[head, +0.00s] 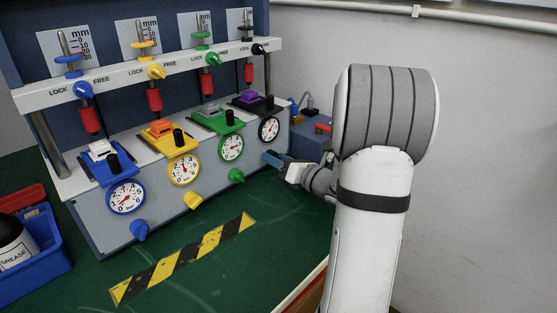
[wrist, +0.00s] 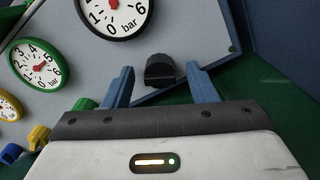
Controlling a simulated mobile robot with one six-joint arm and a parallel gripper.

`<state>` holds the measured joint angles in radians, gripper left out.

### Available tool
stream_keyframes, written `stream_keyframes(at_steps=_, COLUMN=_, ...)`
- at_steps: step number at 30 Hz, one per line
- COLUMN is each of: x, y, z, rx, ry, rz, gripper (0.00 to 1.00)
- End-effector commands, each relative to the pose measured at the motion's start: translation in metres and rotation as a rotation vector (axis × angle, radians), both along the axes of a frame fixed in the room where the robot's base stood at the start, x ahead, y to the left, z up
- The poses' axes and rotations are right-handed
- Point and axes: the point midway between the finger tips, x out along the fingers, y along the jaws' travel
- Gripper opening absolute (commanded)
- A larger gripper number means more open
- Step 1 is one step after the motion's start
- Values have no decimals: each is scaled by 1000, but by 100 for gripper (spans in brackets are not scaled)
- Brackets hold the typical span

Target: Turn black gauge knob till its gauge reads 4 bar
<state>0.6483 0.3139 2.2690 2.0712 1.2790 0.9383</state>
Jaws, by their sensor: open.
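The black gauge knob (wrist: 159,72) sits low on the grey sloped panel in the wrist view. My gripper (wrist: 160,80) is open, with one blue finger on each side of the knob and a gap on both sides. The black-rimmed gauge (wrist: 117,18) is above and left of the knob, cut off by the top edge. Only a bit of its red needle shows, so its reading cannot be told there. In the head view this gauge (head: 269,130) is small and its needle is too fine to read. My gripper (head: 279,162) is below it there and hides the black knob.
The green gauge (head: 231,148) and green knob (head: 236,176) are left of my gripper, then the yellow knob (head: 193,201) and blue knob (head: 140,230). A blue machine (head: 310,136) stands behind my gripper.

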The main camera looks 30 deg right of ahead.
Motion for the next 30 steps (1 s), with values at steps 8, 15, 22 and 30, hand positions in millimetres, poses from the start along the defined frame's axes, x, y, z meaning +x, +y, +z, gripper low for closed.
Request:
stream_keyframes(at_steps=8, x=-7, y=-3, z=1, rx=0, ry=0, rz=-3, gripper=52)
stream_keyframes(at_steps=15, x=-44, y=-18, z=2, rx=1, ry=1, rz=-5, gripper=52)
stream_keyframes(at_steps=22, x=-69, y=-26, z=1, rx=0, ry=0, rz=-2, gripper=52)
stream_keyframes(at_steps=30, x=-74, y=-27, z=0, rx=0, ry=0, rz=0, gripper=52)
